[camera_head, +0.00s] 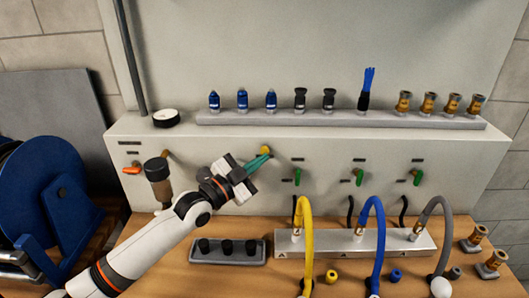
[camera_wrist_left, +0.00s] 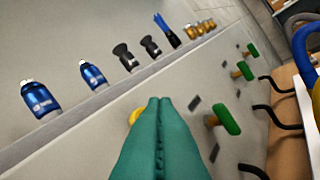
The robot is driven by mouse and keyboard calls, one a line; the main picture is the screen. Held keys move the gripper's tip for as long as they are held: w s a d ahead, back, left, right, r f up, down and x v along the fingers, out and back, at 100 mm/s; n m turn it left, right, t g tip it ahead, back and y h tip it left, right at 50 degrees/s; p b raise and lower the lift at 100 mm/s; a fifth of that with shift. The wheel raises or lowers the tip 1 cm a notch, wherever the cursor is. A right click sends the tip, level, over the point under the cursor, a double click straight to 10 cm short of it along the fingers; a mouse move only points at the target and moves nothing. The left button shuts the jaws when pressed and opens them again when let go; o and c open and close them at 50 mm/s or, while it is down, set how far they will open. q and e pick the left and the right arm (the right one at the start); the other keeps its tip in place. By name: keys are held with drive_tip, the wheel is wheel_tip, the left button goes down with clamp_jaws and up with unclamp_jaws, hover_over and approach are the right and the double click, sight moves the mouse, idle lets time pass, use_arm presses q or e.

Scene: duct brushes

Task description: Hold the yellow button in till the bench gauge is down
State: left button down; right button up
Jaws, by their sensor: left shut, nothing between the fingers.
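The yellow button (camera_head: 265,149) is on the front face of the pale bench housing. My left gripper (camera_head: 264,156) has its green fingers shut with nothing between them, and the tips are right at the button. In the left wrist view the button (camera_wrist_left: 134,115) shows partly behind the left edge of the shut fingers (camera_wrist_left: 160,102). I cannot tell whether the tips touch or press it. A round black and white disc (camera_head: 166,119), perhaps the gauge, is on the housing's ledge at the left; no reading can be made out. My right gripper is not in view.
Green valve handles (camera_head: 297,176) stick out right of the button. A grey rail (camera_head: 340,119) above holds blue, black and brass fittings. A brown and black cylinder (camera_head: 157,180) is beside my left arm. Yellow, blue and grey hoses (camera_head: 377,235) stand at the front right.

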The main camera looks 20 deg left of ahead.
use_arm(q)
drive_tip(key=shift+w, duration=0.15)
idle(0.3)
drive_tip(key=shift+w+a, duration=0.15)
drive_tip(key=shift+w, duration=0.15)
drive_tip(key=shift+w+a+b, duration=0.15)
drive_tip(key=shift+w+b, duration=0.35)
drive_tip(key=shift+b, duration=0.2)
idle(0.4)
drive_tip(key=shift+s, duration=0.1)
idle(1.5)
drive_tip(key=shift+s+d+p, duration=0.25)
drive_tip(key=shift+s+p, duration=0.55)
drive_tip(key=shift+s, duration=0.05)
